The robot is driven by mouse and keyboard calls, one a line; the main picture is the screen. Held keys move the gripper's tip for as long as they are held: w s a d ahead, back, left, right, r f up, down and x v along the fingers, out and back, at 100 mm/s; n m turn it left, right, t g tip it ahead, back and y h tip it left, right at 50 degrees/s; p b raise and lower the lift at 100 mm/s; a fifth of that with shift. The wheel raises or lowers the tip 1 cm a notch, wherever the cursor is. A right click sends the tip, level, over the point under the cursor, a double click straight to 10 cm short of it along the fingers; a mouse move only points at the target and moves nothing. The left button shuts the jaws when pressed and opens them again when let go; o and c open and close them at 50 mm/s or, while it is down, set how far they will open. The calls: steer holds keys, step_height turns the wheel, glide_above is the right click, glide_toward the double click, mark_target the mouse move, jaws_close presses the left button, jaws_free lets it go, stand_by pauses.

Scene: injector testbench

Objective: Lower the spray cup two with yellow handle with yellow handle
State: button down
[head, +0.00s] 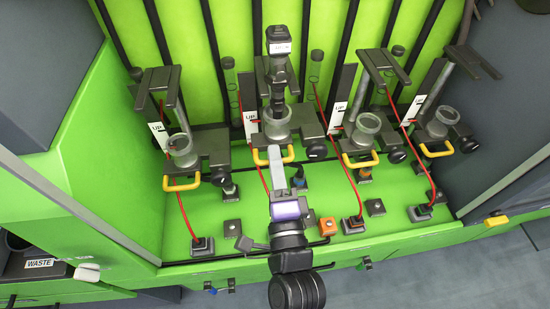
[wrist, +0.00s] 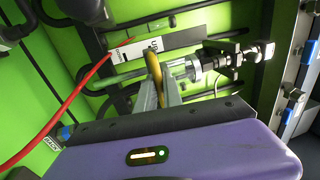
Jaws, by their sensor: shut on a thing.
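Spray cup two (head: 276,126) is the second grey cup from the left in the head view. A dark injector hangs above it, and its lower end reaches the cup. The cup's yellow handle (head: 259,155) sticks out at the front. My gripper (head: 274,152) reaches up to this handle from the front and is shut on it. In the wrist view the yellow handle (wrist: 158,82) lies between the two grey fingers of my gripper (wrist: 164,90). The clear cup (wrist: 198,68) shows just beyond, with the injector beside it. The fingers hide part of the handle.
Similar cups with yellow handles stand at the left (head: 183,151) and right (head: 364,132) of cup two. Red cables (head: 263,175) run close by on both sides. Black knobs (head: 317,152) stick out beside the cups.

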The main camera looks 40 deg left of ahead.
stand_by(0.8)
step_height(320, 180, down, 6)
steer(key=b, duration=0.6)
steer(key=shift+f, duration=0.3)
steer(key=c, duration=1.5)
jaws_free()
steer(key=b+v, duration=0.2)
steer(key=v, duration=0.5)
steer(key=shift+s+d+b, duration=0.25)
steer(key=shift+s+b, duration=0.05)
